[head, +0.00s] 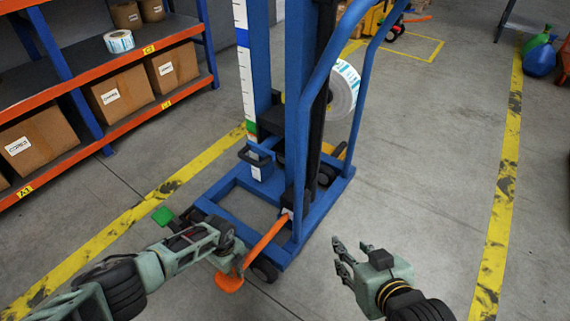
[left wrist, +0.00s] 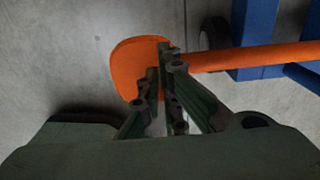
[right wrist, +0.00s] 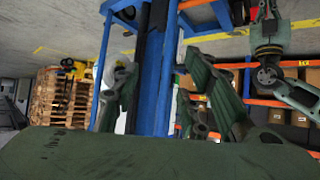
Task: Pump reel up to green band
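The white label reel (head: 343,88) hangs on the far side of the blue lift (head: 268,55), well above the floor. A white scale (head: 244,70) runs up the lift's left post, with a green band (head: 251,127) low on it. An orange pedal lever (head: 268,238) slopes from the lift's base to a rounded pad (head: 228,284). My left gripper (left wrist: 160,68) has its fingertips close together over the pad where it meets the lever; I cannot tell whether they pinch it. My right gripper (right wrist: 160,78) is open and empty, right of the lift in the head view.
A shelf rack (head: 130,128) with cartons (head: 122,92) and another label roll (head: 118,41) stands at the left. Yellow floor lines (head: 500,210) run on both sides. Floor to the right of the lift is clear. A pallet stack (right wrist: 62,97) shows in the right wrist view.

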